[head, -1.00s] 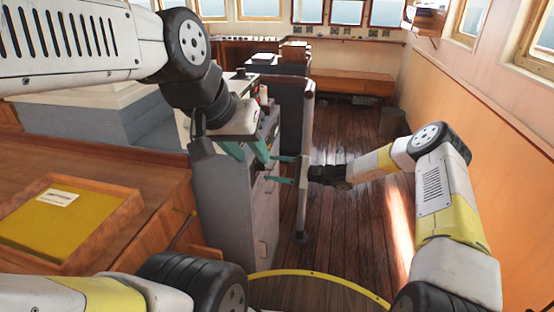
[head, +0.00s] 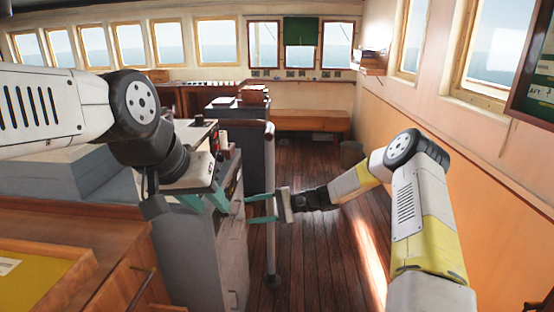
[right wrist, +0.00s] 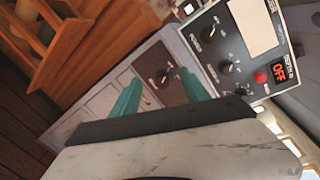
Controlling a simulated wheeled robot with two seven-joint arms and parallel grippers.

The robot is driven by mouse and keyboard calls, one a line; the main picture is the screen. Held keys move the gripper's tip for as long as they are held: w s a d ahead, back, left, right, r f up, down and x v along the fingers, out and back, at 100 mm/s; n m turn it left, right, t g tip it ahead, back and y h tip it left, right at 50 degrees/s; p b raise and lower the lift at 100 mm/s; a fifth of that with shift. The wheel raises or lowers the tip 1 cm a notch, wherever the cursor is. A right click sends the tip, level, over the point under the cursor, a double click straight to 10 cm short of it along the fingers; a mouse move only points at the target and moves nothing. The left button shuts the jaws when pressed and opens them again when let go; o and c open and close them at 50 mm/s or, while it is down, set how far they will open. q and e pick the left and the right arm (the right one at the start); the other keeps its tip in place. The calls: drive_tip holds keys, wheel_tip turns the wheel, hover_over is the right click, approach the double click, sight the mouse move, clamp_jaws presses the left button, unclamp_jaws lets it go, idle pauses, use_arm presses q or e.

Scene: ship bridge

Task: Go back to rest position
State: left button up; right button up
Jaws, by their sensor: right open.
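My left gripper (head: 207,203) reaches in from the left in the head view. Its two teal fingers point down and stand apart with nothing seen between them, over the grey console (head: 195,250). My right gripper (head: 250,209) points left from the right-hand arm, in front of the console's drawer side. Its teal fingers are apart and empty. In the right wrist view the right gripper's two teal fingers (right wrist: 160,95) are also spread and hold nothing. Beyond them is a control panel (right wrist: 217,50) with black knobs, a red button and a lit OFF display.
A wooden desk (head: 90,240) with a yellow sheet (head: 25,268) fills the lower left. A grey post (head: 270,240) stands beside the console.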

drive_tip(key=s+d+r+n+t+h, duration=0.1)
drive_tip(key=s+d+r+n+h, duration=0.1)
drive_tip(key=s+d+r+h, duration=0.5)
drive_tip(key=s+d+r+n+t+h, duration=0.1)
drive_tip(key=s+d+r+n+h, duration=0.3)
drive_tip(key=s+r, duration=0.5)
drive_tip(key=s+d+r+m+t+h, duration=0.1)
drive_tip(key=s+d+r+t+h, duration=0.2)
drive_tip(key=s+d, duration=1)
wheel_tip(320, 180, up, 5)
drive_tip(key=shift+s+d+f+t, duration=0.15)
drive_tip(key=shift+s+d+t, duration=0.15)
drive_tip(key=shift+s+t, duration=0.7)
drive_tip(key=shift+w, duration=0.25)
